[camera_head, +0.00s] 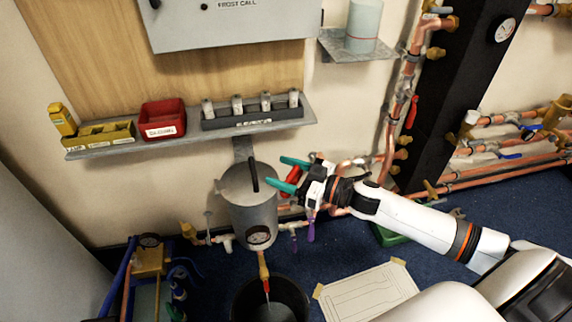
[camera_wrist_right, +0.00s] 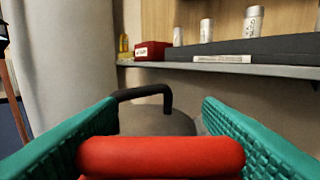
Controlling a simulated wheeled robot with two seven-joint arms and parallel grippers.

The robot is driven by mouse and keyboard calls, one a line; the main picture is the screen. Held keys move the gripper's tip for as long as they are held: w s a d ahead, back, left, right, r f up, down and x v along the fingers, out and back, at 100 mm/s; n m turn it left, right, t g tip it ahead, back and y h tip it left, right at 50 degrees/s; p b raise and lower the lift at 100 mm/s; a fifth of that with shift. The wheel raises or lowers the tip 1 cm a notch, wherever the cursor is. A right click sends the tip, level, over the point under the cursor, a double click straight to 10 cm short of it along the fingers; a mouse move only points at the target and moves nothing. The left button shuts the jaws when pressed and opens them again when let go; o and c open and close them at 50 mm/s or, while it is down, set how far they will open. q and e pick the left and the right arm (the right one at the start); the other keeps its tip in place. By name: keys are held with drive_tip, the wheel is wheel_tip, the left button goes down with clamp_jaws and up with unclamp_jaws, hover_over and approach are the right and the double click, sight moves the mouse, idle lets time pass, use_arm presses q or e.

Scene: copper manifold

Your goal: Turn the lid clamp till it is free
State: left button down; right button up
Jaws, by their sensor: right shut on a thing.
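A grey metal pot (camera_head: 254,213) with a round dial on its front stands against the wall. A black bent handle (camera_head: 254,176) rises from its lid (camera_head: 238,183); the handle also shows in the right wrist view (camera_wrist_right: 145,92), with the lid behind the fingers (camera_wrist_right: 158,122). My right gripper (camera_head: 289,174), with teal fingers, is at the right side of the pot, shut on a red bar, the lid clamp's handle (camera_wrist_right: 160,157). The bar lies crosswise between the fingers. Its far end and joint to the pot are hidden. My left gripper is not in view.
A wall shelf (camera_head: 190,140) holding a red bin (camera_head: 163,119) and several small canisters is above the pot. A black bucket (camera_head: 240,300) stands below. Copper pipes (camera_head: 386,150) run to the right. A paper sheet (camera_head: 368,292) lies on the blue floor.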

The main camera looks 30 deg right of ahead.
drive_tip(key=shift+r+n+g+y+p, duration=0.2)
drive_tip(key=shift+n+g+y+p, duration=0.1)
drive_tip(key=shift+n+g+y, duration=1.2)
drive_tip(key=shift+g+y, duration=0.1)
drive_tip(key=shift+a+f+n+g+y, duration=0.1)
drive_tip(key=shift+n+g+y, duration=0.3)
drive_tip(key=shift+g, duration=0.2)
drive_tip(key=shift+s+f+n+g+y, duration=0.1)
drive_tip(key=shift+s+n+g+y, duration=0.1)
drive_tip(key=shift+n+g+y, duration=0.75)
use_arm(q)
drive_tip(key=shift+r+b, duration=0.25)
drive_tip(key=shift+b, duration=0.35)
use_arm(e)
drive_tip(key=shift+s+a+n+g+y, duration=0.2)
drive_tip(key=shift+n+g, duration=0.4)
drive_tip(key=shift+g, duration=0.45)
drive_tip(key=shift+s+a+n+g+y, duration=0.15)
drive_tip(key=shift+n+g, duration=0.4)
drive_tip(key=shift+g, duration=0.45)
drive_tip(key=shift+d, duration=0.1)
drive_tip(key=o, duration=1)
